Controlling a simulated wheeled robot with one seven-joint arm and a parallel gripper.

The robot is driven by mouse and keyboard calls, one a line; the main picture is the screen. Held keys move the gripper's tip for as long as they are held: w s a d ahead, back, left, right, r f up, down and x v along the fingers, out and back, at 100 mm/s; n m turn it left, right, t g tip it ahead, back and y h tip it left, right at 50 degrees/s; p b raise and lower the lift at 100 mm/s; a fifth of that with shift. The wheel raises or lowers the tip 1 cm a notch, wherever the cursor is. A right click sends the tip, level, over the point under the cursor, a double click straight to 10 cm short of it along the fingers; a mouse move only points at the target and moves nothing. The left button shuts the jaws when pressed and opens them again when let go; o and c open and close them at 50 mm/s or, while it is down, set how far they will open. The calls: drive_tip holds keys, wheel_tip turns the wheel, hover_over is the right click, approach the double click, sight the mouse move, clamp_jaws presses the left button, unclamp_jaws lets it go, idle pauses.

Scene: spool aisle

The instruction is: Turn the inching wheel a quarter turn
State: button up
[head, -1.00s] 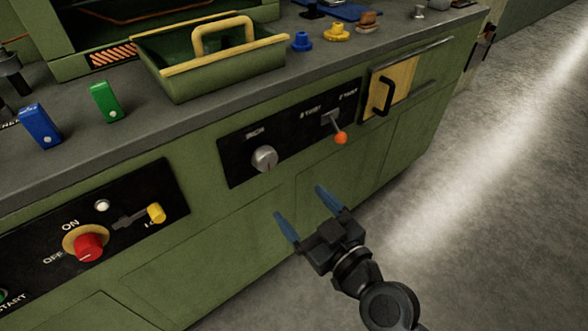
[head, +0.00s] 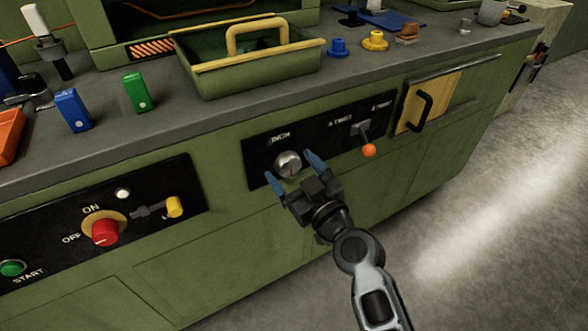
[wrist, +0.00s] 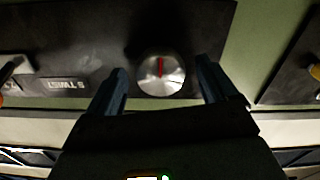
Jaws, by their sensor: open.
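The inching wheel (head: 288,163) is a round silver knob under the label INCH on a black panel (head: 262,150) on the green machine's front. In the wrist view the inching wheel (wrist: 160,74) shows a red line pointing up in the picture. My gripper (head: 294,168) is open with its blue fingers pointing at the panel. In the wrist view my gripper (wrist: 164,88) has one finger on each side of the wheel, with gaps between. I cannot tell how far the fingertips are from the panel.
To the right on the same panel is a lever with an orange ball (head: 369,150), then a wooden door with a black handle (head: 414,112). To the left is a panel with a red knob (head: 105,232) and a yellow lever (head: 174,206). A green tray (head: 255,72) stands on top.

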drive_tip(key=shift+c, duration=0.4)
drive_tip(key=c, duration=1)
drive_tip(key=shift+m, duration=0.3)
drive_tip(key=m, duration=0.3)
drive_tip(key=shift+m+b, duration=0.4)
drive_tip(key=m, duration=0.4)
drive_tip(key=shift+m, duration=0.3)
drive_tip(key=m+p, duration=0.1)
drive_tip(key=m, duration=0.4)
drive_tip(key=shift+m+p, duration=0.5)
drive_tip(key=shift+m, duration=1.9)
